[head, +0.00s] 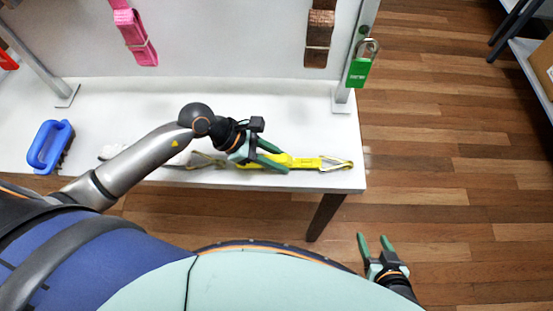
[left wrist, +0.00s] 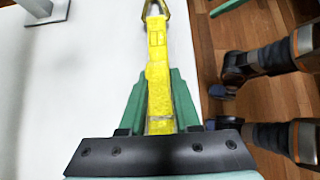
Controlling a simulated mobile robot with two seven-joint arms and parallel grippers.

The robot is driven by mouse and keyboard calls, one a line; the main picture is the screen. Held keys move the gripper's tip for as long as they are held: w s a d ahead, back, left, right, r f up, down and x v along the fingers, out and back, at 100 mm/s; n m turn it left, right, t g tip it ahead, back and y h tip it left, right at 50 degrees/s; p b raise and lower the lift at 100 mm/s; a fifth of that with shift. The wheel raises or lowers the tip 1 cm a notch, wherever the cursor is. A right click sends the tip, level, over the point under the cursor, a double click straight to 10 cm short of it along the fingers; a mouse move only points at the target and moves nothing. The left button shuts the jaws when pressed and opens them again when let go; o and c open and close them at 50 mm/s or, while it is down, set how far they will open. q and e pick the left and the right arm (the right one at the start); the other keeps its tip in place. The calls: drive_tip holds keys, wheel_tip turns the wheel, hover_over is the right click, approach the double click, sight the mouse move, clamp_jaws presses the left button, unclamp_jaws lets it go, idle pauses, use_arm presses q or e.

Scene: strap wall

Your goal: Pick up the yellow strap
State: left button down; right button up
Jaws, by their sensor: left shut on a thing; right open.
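The yellow strap (head: 305,162) lies along the front edge of the white table, with a metal buckle at its right end. My left gripper (head: 276,157) is at the strap's middle and shut on it. In the left wrist view the strap (left wrist: 158,75) runs lengthwise between the green fingers (left wrist: 158,105), with its metal end at the top. Part of the strap is hidden behind the gripper in the head view. My right gripper (head: 372,245) is open and empty, out over the floor to the right of the table.
A blue-handled brush (head: 48,146) stands at the table's left. A pink strap (head: 133,35) and a brown strap (head: 319,35) hang on the white panel. A green padlock (head: 359,72) hangs on the metal post. The white table (head: 230,98) has free room behind my left gripper.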

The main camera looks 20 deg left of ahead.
sight(295, 161)
use_arm(q)
drive_tip(key=shift+r, duration=0.1)
drive_tip(key=shift+r, duration=0.2)
wheel_tip(295, 161, up, 2)
drive_tip(key=shift+r, duration=0.25)
drive_tip(key=s+a+r+p, duration=0.3)
drive_tip(key=s+a+r, duration=0.3)
drive_tip(key=s+r, duration=0.4)
drive_tip(key=shift+s+a, duration=0.25)
drive_tip(key=shift+s, duration=0.9)
